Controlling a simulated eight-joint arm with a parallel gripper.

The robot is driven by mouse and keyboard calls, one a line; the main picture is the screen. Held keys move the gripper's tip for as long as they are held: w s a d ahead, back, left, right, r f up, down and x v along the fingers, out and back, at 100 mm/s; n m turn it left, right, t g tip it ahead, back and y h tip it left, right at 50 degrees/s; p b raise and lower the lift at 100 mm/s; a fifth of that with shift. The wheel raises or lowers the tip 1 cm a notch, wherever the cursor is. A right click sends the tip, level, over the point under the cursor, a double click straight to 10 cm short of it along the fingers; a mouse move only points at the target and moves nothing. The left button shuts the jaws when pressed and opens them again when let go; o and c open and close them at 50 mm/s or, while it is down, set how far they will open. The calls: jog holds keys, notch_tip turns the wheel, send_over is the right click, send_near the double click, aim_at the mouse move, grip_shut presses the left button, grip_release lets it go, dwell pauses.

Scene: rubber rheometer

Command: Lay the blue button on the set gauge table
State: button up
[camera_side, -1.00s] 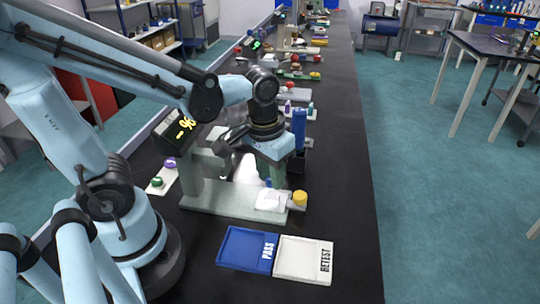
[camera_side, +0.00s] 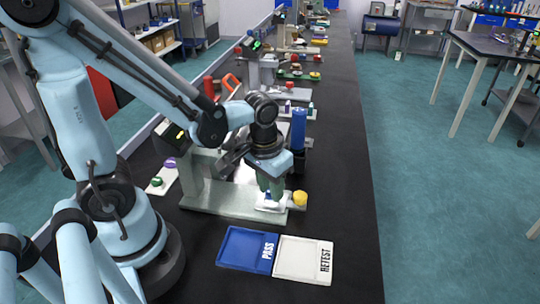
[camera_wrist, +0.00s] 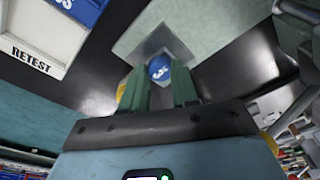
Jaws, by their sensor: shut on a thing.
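The blue button (camera_wrist: 159,68) is a small round disc with white marking, held between the tips of my gripper's green fingers. My gripper (camera_wrist: 159,82) is shut on it. In the side view, my gripper (camera_side: 271,196) points down just over the pale set gauge table (camera_side: 272,206) on the gauge's grey-green base (camera_side: 222,201). The table also shows in the wrist view as a light square plate (camera_wrist: 181,42) behind the button. The button is mostly hidden by the fingers in the side view. I cannot tell whether it touches the table.
A yellow knob (camera_side: 300,198) sits just right of the table, and a blue cylinder (camera_side: 298,130) stands behind. A blue PASS tray (camera_side: 232,232) and a white RETEST tray (camera_side: 290,273) lie in front. A card with purple and green buttons (camera_side: 158,178) lies left. The right bench strip is clear.

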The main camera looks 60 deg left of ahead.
aim_at(267, 193)
jog(key=shift+f, duration=0.1)
jog(key=o, duration=1)
notch_tip(267, 193, up, 10)
jog(key=m+t, duration=0.2)
jog(key=t, duration=0.3)
jog(key=shift+w+a+t, duration=0.2)
jog(key=shift+a+t, duration=0.2)
